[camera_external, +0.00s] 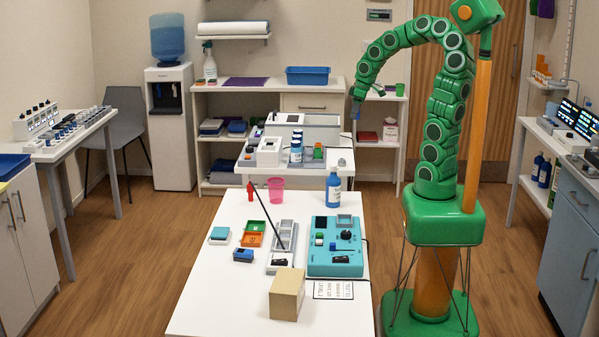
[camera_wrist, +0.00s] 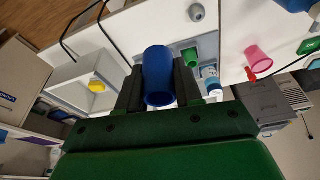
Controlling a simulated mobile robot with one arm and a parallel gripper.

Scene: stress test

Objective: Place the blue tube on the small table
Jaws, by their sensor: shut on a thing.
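My gripper (camera_external: 356,103) hangs at the end of my green arm, high above the tables in the outside view. In the wrist view my gripper (camera_wrist: 160,80) is shut on the blue tube (camera_wrist: 158,70), with one dark finger on each side. The tube is a hollow blue cylinder with its open end toward the camera. It is too small to make out clearly in the outside view. A long white table (camera_external: 205,290) stands in front. A smaller white table (camera_external: 342,161) stands behind it; I cannot tell which one the task means.
The front table carries a teal device (camera_external: 322,262), a cardboard box (camera_external: 287,294), a pink cup (camera_external: 276,190) and a blue bottle (camera_external: 333,190). The rear table holds a white machine (camera_external: 268,152) and several bottles.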

